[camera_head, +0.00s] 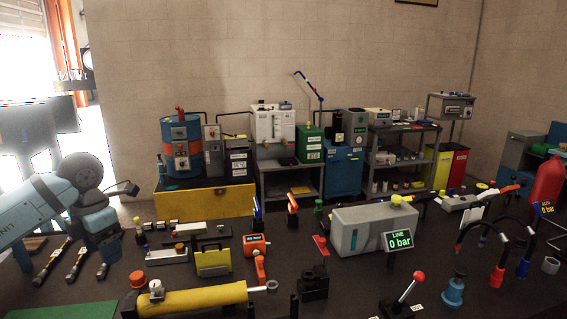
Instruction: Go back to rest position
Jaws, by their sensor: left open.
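My left arm comes in from the left edge, and my left gripper (105,258) hangs low over the left part of the dark bench. It is open, and I see nothing held in it. Its fingers are small and dark against the bench, close to several dark tools (52,260) with brass-coloured parts. My right gripper is not in view. Black curved hoses stand at the right, one with red ends (497,276) and one with blue ends (523,267).
A yellow cylinder (205,299) lies at the front. A red-knobbed lever (408,288) rises front right. A green mat (80,311) lies front left. Machines and shelves (405,130) line the back wall.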

